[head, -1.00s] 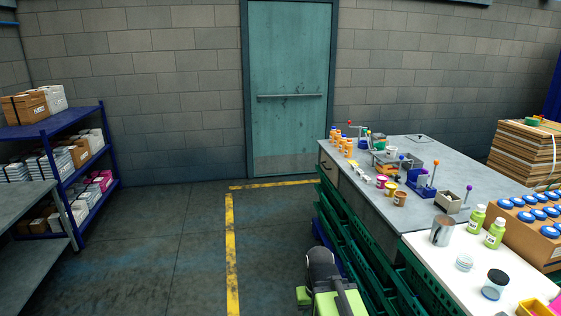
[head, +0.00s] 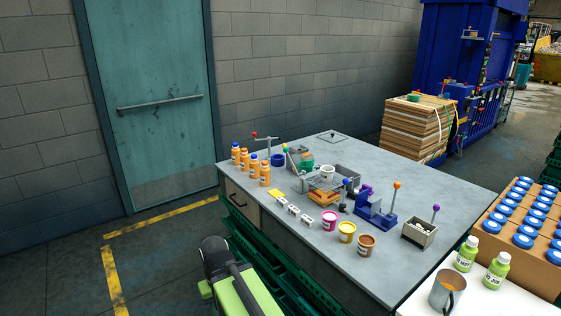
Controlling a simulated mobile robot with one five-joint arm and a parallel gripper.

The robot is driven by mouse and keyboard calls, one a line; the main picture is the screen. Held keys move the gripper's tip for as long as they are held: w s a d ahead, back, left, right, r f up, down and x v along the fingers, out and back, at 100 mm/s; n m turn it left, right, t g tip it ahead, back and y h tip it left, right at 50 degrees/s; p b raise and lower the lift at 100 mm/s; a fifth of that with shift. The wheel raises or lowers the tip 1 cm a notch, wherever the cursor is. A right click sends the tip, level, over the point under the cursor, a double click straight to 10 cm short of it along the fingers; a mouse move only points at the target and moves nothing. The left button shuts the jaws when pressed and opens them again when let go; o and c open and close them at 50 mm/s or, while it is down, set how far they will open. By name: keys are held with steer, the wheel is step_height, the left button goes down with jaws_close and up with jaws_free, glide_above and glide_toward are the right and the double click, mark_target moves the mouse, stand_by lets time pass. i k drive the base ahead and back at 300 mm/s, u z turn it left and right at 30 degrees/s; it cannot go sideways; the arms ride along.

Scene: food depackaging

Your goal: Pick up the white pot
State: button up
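A small white pot (head: 327,173) stands upright toward the back of the grey worktable (head: 270,212), just behind a low metal fixture with a clear plate. Part of its lower side is hidden by that fixture. A lime-green and black part of my own arm shows at the bottom, left of the table's front edge and well apart from the pot. I do not see my gripper's fingers.
Pink (head: 329,220), yellow (head: 347,232) and brown (head: 366,244) pots stand near the table's front edge. Several orange bottles (head: 251,167) stand at the back left. A blue lever fixture (head: 375,213) stands right of the pots. Floor is clear at left.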

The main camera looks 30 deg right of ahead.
mark_target(327, 171)
steer(key=z, duration=0.05)
steer(key=i, duration=2.65)
steer(key=z, duration=0.45)
